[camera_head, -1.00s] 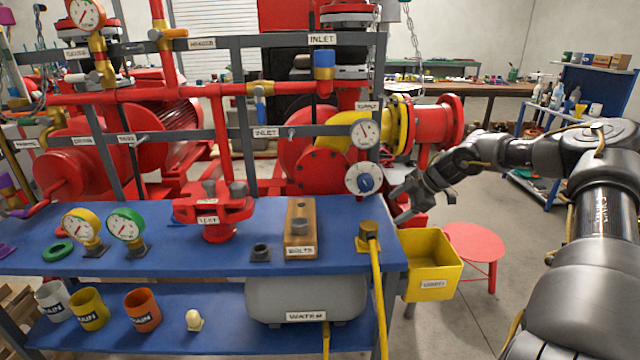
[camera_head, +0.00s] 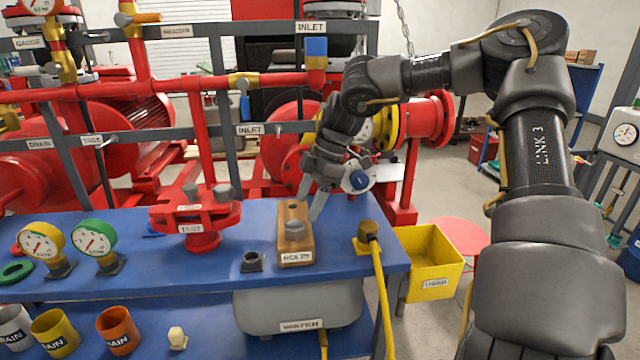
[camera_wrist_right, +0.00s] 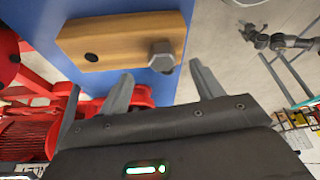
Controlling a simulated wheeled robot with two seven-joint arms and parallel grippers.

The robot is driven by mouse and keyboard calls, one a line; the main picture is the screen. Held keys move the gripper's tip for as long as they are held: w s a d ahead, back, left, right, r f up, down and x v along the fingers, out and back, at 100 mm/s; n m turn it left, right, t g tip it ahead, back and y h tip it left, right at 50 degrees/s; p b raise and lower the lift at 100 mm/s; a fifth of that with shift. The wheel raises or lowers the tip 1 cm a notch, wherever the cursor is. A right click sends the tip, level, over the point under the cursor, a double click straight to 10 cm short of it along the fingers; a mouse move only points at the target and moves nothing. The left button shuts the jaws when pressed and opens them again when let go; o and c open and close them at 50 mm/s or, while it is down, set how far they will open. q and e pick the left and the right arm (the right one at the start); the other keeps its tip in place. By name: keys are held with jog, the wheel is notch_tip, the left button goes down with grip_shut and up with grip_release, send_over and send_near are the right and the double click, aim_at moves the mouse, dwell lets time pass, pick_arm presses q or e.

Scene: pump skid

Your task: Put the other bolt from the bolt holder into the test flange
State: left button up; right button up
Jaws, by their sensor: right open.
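The bolt holder (camera_head: 285,258), a wooden block labelled BOLTS, stands on the blue bench. One grey hex-headed bolt (camera_head: 295,229) stands in its near end; it also shows in the right wrist view (camera_wrist_right: 161,55), beside an empty dark hole in the block (camera_wrist_right: 91,57). The red test flange (camera_head: 201,240), labelled TEST, stands left of the holder, with grey bolt heads (camera_head: 223,191) on its top. My right gripper (camera_head: 311,203) is open and empty, just above and behind the holder. In the wrist view its fingertips (camera_wrist_right: 160,76) point toward the bolt, apart from it. My left gripper is out of view.
A yellow hose fitting (camera_head: 368,238) is right of the holder, and a small dark socket (camera_head: 252,262) is left of it. Two gauges (camera_head: 93,240) stand further left. Red pipes and grey rails run behind the bench. A yellow bin (camera_head: 432,262) hangs at its right end.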

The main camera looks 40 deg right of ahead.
aim_at(298, 224)
jog(key=a+f, duration=0.2)
jog(key=shift+w+a+f, duration=0.15)
jog(key=shift+w+a, duration=0.1)
jog(key=shift+a, duration=0.05)
jog(key=shift+w+d+f, duration=0.1)
jog(key=shift+d+f, duration=0.15)
jog(key=shift+f, duration=0.35)
jog(key=shift+w+d+f, duration=0.1)
jog(key=shift+d+f, duration=0.1)
jog(key=shift+f, duration=0.65)
jog(key=shift+a, duration=0.5)
jog(key=shift+d, duration=0.25)
jog(key=shift+c, duration=1.1)
jog(key=c, duration=0.7)
jog(key=o, duration=0.3)
jog(key=c, duration=0.5)
jog(key=shift+r+p, duration=2.15)
jog(key=shift+r, duration=1.4)
